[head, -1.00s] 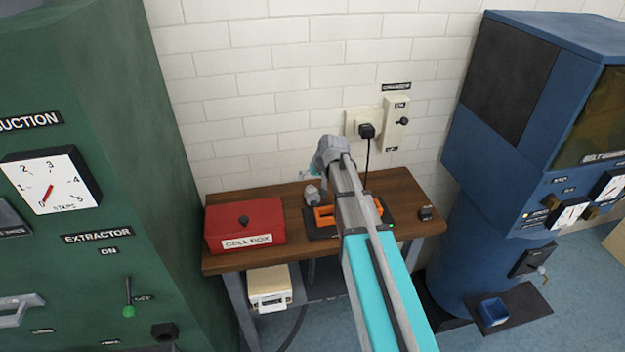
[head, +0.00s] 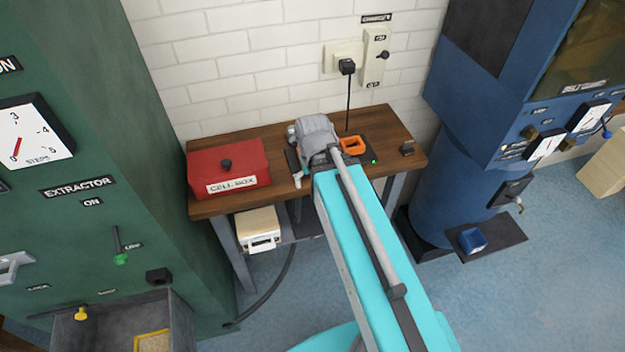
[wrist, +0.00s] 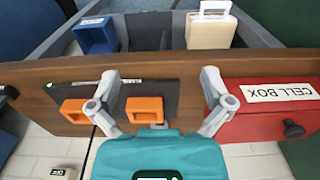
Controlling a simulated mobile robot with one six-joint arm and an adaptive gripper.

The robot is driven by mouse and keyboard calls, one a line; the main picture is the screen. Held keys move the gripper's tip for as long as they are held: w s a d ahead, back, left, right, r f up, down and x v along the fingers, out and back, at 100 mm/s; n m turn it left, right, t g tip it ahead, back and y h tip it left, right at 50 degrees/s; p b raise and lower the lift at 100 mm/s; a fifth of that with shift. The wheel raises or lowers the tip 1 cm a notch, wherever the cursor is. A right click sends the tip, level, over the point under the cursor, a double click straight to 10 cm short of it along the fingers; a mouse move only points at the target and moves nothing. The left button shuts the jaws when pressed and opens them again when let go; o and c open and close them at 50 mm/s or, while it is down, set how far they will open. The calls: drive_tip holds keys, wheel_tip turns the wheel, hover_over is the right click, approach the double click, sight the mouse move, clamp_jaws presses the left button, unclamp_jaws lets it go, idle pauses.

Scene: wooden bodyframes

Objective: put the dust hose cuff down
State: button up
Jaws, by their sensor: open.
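My gripper (wrist: 160,92) is open in the wrist view, its two grey fingers spread apart with nothing between them. It is above the bench, over or close to a black charger base (wrist: 160,92) with two orange holders (wrist: 145,109). In the head view my arm hides most of the gripper, and one orange holder (head: 353,145) shows to its right. I cannot make out a dust hose cuff in either view. A dark hose (head: 272,293) runs from under the bench down to the green extractor cabinet.
A red cell box (head: 228,165) sits left on the wooden bench (head: 222,207). A cream box (head: 258,229) is on the shelf below; the wrist view also shows a blue bin (wrist: 97,36) there. A green cabinet (head: 75,130) and blue machine (head: 436,190) flank the bench.

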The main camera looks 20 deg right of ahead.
drive_tip(key=shift+w, duration=0.1)
drive_tip(key=w+d+r+n+p, duration=0.1)
drive_tip(key=w+r+n+p, duration=0.3)
drive_tip(key=w+n, duration=0.5)
drive_tip(key=w+r+n+p, duration=0.4)
drive_tip(key=w+n, duration=0.5)
drive_tip(key=w, duration=1)
drive_tip(key=shift+w+d, duration=0.2)
drive_tip(key=shift+d, duration=0.2)
drive_tip(key=shift+f, duration=0.1)
drive_tip(key=b, duration=0.9)
hover_over(294, 131)
wheel_tip(294, 131, down, 8)
drive_tip(key=shift+d+f, duration=0.1)
drive_tip(key=shift+f, duration=0.1)
drive_tip(key=shift+f, duration=0.1)
drive_tip(key=shift+f+b, duration=2.4)
drive_tip(key=shift+f, duration=0.1)
